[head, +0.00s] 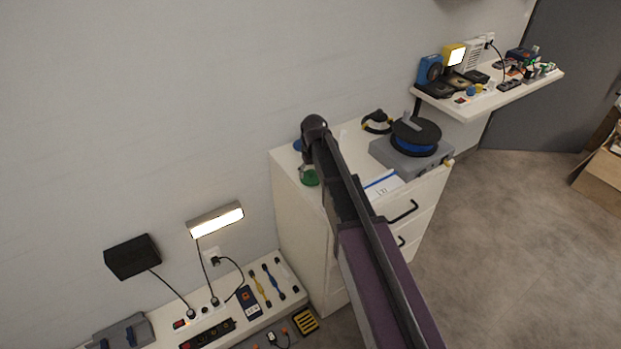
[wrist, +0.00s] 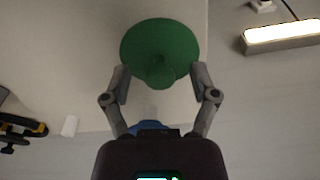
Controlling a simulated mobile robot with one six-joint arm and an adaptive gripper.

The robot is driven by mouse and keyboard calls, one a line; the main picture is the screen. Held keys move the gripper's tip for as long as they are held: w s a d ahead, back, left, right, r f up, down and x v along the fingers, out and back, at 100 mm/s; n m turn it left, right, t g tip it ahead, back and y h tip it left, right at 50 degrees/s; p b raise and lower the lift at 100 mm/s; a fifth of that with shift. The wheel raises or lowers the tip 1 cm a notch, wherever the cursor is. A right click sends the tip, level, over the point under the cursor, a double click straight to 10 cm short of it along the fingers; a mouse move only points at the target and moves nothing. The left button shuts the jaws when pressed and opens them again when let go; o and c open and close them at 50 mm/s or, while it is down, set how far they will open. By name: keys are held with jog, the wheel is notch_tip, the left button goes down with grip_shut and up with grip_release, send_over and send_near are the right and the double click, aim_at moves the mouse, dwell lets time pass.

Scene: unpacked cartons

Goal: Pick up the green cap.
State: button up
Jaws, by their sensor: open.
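The green cap (wrist: 160,45) is a round disc with a raised knob in its middle, seen from above in the wrist view. It rests on the white cabinet top near its edge. In the head view the green cap (head: 309,177) is at the left side of the cabinet top, partly beside my arm. My gripper (wrist: 159,75) is open, with one finger on each side of the knob in the picture. I cannot tell how high the fingers are above the cap. In the head view the fingers are hidden.
A blue object (wrist: 150,127) lies close by, partly hidden by my gripper. A black and blue reel on a grey case (head: 400,160) and papers (head: 383,186) share the white cabinet (head: 300,225). A lit lamp (head: 216,219) hangs on the wall at left.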

aim_at(311, 170)
jog(key=c, duration=1)
jog(key=shift+r, duration=0.1)
notch_tip(311, 170, up, 3)
jog(key=p, duration=0.3)
jog(key=shift+r, duration=0.2)
jog(key=s+d, duration=0.1)
jog(key=s, duration=0.4)
jog(key=s+d+r+p, duration=0.1)
jog(key=s, duration=0.4)
jog(key=s+p, duration=0.1)
jog(key=s, duration=0.4)
jog(key=shift+s+d+r, duration=0.2)
jog(key=shift+s+d, duration=0.2)
jog(key=shift+a, duration=0.1)
